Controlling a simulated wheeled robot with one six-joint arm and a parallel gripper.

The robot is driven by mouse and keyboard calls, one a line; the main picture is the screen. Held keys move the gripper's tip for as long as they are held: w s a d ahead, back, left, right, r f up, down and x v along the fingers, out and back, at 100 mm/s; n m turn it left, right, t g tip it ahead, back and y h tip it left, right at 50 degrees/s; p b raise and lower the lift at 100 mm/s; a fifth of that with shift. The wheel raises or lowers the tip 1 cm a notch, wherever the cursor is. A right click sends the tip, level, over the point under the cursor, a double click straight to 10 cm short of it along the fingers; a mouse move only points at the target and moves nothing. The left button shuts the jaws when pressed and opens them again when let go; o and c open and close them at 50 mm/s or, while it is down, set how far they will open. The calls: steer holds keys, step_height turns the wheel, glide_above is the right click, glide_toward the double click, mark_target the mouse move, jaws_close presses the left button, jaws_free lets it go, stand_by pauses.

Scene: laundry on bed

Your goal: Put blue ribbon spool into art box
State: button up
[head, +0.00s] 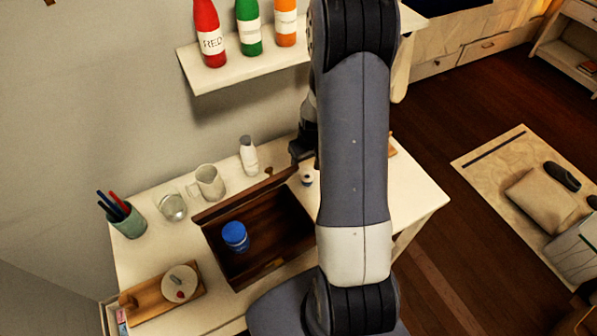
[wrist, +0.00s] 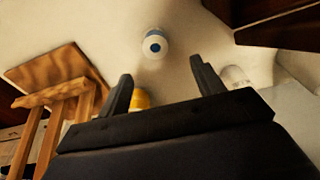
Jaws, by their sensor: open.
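A small white spool with a blue band and blue centre (wrist: 155,43) stands on the table, just beyond the fingertips in the wrist view. A small white spool-like thing beside my arm in the head view (head: 307,179) seems to be the same one. My gripper (wrist: 161,69) is open, with nothing between its fingers; the spool is apart from them. In the head view my arm hides most of the gripper. The art box (head: 257,268), dark wood and open at the top, lies left of the spool in the head view. A blue-topped jar-like thing (head: 235,236) is inside it.
A white bottle (head: 248,156), a mug (head: 209,182), a glass (head: 172,207) and a pen cup (head: 129,221) line the table's back. A wooden board (head: 150,298) is at front left. A yellow thing (wrist: 140,98) is partly behind the left finger.

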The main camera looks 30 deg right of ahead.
glide_above(307, 176)
steer(key=s, duration=0.1)
steer(key=f, duration=0.2)
steer(key=a+f, duration=0.1)
steer(key=f, duration=0.1)
steer(key=shift+s+f+p, duration=0.2)
steer(key=shift+f+p, duration=0.05)
steer(key=shift+p, duration=0.05)
steer(key=shift+w+d+f+p, duration=0.1)
steer(key=shift+f+p, duration=0.15)
steer(key=shift+f, duration=0.4)
steer(key=shift+d+f+p, duration=0.15)
steer(key=shift+f+p, duration=0.15)
steer(key=shift+f, duration=0.4)
steer(key=shift+w+d+f+p, duration=0.1)
steer(key=shift+f+p, duration=0.15)
steer(key=shift+f, duration=1.1)
steer(key=shift+c, duration=0.4)
steer(key=c, duration=1)
steer(key=shift+r, duration=0.1)
steer(key=shift+c, duration=0.2)
